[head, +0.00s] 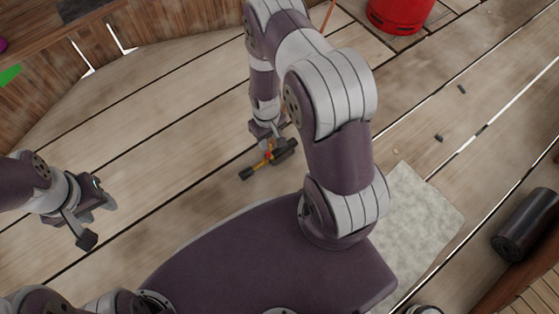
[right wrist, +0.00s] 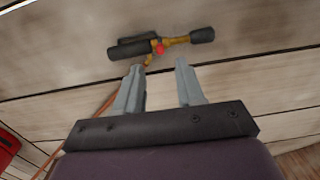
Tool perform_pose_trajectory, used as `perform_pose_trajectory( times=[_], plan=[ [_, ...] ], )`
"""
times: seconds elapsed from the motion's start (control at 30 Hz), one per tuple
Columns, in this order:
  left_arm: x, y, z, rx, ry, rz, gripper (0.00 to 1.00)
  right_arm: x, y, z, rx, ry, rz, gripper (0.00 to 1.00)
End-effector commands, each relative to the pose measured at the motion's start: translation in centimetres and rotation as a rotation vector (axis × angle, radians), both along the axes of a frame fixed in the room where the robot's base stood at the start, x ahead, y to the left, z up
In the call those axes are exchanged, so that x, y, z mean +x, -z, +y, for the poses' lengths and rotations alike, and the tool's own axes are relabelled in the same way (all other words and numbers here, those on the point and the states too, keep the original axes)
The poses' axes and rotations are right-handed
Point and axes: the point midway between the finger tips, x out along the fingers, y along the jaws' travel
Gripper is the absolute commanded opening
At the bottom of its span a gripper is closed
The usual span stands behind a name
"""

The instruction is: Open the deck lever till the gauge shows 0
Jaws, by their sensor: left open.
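A brass rod fitting (head: 262,163) with black grips and a red knob lies on the deck planks in the head view. It also shows at the top of the right wrist view (right wrist: 175,41), just beyond the fingertips. I cannot tell whether it is the deck lever, and I make out no gauge. My right gripper (head: 267,132) is at the fitting in the head view; in the wrist view its two fingers (right wrist: 160,68) are apart with nothing between them. My left gripper (head: 97,220) is open and empty above the planks at the left.
A red canister (head: 398,14) stands at the top right. An orange hose (right wrist: 98,113) runs on the deck. A grey mat (head: 425,215) and a black cylinder (head: 526,225) lie at the right. A wooden wall (head: 150,22) curves at the upper left. Planks at the left are clear.

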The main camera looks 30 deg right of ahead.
Motion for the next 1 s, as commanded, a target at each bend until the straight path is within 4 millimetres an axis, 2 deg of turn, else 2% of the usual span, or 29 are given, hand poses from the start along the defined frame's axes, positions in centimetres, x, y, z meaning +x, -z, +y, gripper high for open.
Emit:
perform_pose_trajectory(
  times=[0.03, 0.13, 0.4, 0.53, 0.7, 0.97, 1.0],
  plan=[
    [0.0, 0.3, 0.0, 0.0, 0.0, 0.0, 0.43, 0.7, 0.3, -0.1, -0.004, -0.004, -0.029, 0.38],
    [0.1, 1.6, 0.0, 0.0, 0.0, -0.001, 0.43, 1.0, 2.0, -0.1, -0.006, -0.014, -0.043, 0.38],
    [0.0, 7.0, 0.0, 0.0, 0.0, 0.0, 0.43, 1.1, 9.3, -0.1, -0.006, -0.013, -0.043, 0.38],
    [0.1, 8.6, 0.0, 0.0, 0.0, 0.0, 0.43, 1.1, 11.6, -0.1, -0.006, -0.013, -0.043, 0.38],
    [0.1, 9.4, 0.0, 0.0, 0.0, 0.0, 0.43, 1.1, 12.7, -0.1, -0.006, -0.013, -0.043, 0.38],
    [0.1, 9.3, 0.0, 0.0, 0.0, 0.0, 0.43, 1.1, 12.6, -0.1, -0.006, -0.013, -0.042, 0.38],
    [0.1, 9.3, 0.0, 0.0, 0.0, 0.0, 0.43, 1.1, 12.6, -0.1, -0.006, -0.013, -0.042, 0.29]
  ],
)
